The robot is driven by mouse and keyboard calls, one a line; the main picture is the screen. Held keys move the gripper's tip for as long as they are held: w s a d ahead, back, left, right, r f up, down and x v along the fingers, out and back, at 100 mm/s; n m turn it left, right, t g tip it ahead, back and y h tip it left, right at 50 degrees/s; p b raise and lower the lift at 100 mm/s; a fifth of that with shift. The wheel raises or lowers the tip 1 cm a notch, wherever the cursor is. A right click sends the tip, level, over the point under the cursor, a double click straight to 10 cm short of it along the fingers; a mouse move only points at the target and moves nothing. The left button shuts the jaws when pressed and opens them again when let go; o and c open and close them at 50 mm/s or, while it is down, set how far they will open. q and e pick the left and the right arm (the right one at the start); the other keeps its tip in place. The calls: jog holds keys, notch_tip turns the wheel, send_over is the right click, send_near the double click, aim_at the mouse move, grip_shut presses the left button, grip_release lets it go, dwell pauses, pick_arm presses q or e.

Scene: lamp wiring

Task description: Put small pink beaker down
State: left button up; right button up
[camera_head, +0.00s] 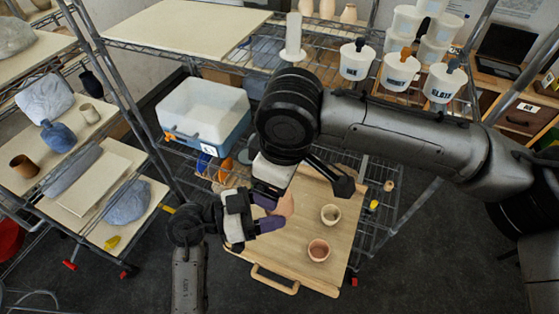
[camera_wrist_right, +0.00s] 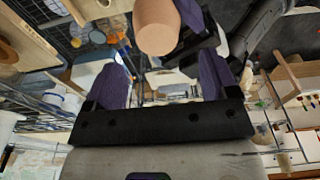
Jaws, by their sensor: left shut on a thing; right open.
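The small pink beaker (camera_head: 287,205) is in my left gripper (camera_head: 269,212), which is shut on it above the wooden board (camera_head: 290,252). Purple fingers and my right arm partly cover the beaker in the head view. In the right wrist view the beaker (camera_wrist_right: 156,28) shows large at the top, beyond my right gripper (camera_wrist_right: 161,70). The right gripper's purple fingers are wide apart with nothing between them. In the head view my right forearm and wrist hang over the back of the board, and the right fingers are hard to make out.
A cream cup (camera_head: 330,214) and a pinkish cup (camera_head: 318,250) stand on the board's right part. The board's front left is bare, by its handle (camera_head: 275,281). A white and blue box (camera_head: 205,112) stands behind left. Labelled white tubs (camera_head: 398,72) stand on the back shelf.

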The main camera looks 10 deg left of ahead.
aim_at(280, 201)
jog(key=shift+a+f, duration=0.15)
jog(key=shift+f, duration=1)
jog(key=shift+a+f, duration=0.1)
jog(key=shift+f, duration=1.05)
jog(key=c, duration=0.9)
pick_arm(q)
jog(key=o, duration=1.1)
jog(key=shift+c, duration=0.2)
pick_arm(e)
jog(key=shift+c, duration=0.5)
